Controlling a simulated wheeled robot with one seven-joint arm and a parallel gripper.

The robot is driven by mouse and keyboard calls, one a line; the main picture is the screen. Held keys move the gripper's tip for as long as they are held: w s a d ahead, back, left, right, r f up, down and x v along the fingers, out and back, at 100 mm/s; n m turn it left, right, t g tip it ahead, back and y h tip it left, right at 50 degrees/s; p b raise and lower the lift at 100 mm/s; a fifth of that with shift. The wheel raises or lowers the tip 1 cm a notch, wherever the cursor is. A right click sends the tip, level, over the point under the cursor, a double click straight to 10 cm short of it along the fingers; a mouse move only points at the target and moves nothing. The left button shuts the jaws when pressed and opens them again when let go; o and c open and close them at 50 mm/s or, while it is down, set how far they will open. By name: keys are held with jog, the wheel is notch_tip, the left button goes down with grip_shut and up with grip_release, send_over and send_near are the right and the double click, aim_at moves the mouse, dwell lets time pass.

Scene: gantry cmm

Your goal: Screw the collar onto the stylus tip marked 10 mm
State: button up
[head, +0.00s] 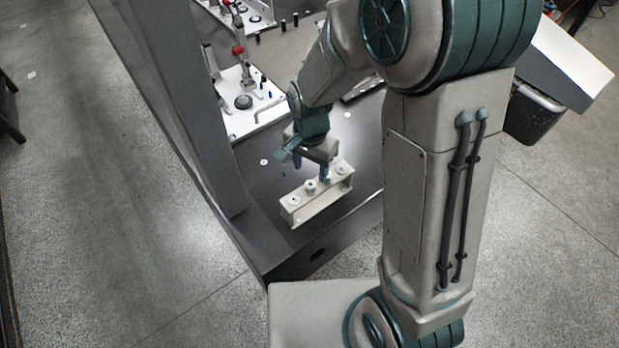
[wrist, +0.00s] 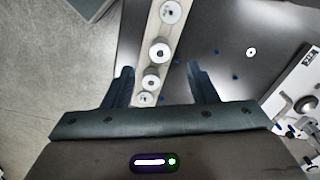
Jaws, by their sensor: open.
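A long beige rack (head: 320,205) stands on the dark table. Several round white pieces with dark centres sit along its top. One piece near the rack's middle (head: 311,186) stands up higher than its neighbours. In the wrist view the rack (wrist: 179,35) runs up between my fingers, with a white ring (wrist: 159,52) and a smaller one (wrist: 151,82) between or just beyond them. I cannot tell which piece is the collar or which is a stylus tip, and no 10 mm mark is readable. My gripper (head: 311,169) is open and empty above the rack; it also shows in the wrist view (wrist: 160,68).
A white fixture plate (head: 250,115) with a red-and-grey probe stands behind on the left. A dark grey column (head: 190,100) rises left of the rack. Small blue bits and white discs (head: 264,162) lie on the table. The table's front edge is close to the rack.

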aim_at(310, 185)
jog(key=shift+f, duration=3.2)
jog(key=c, duration=1)
jog(key=shift+m, duration=0.8)
jog(key=m, duration=0.4)
jog(key=o, duration=1)
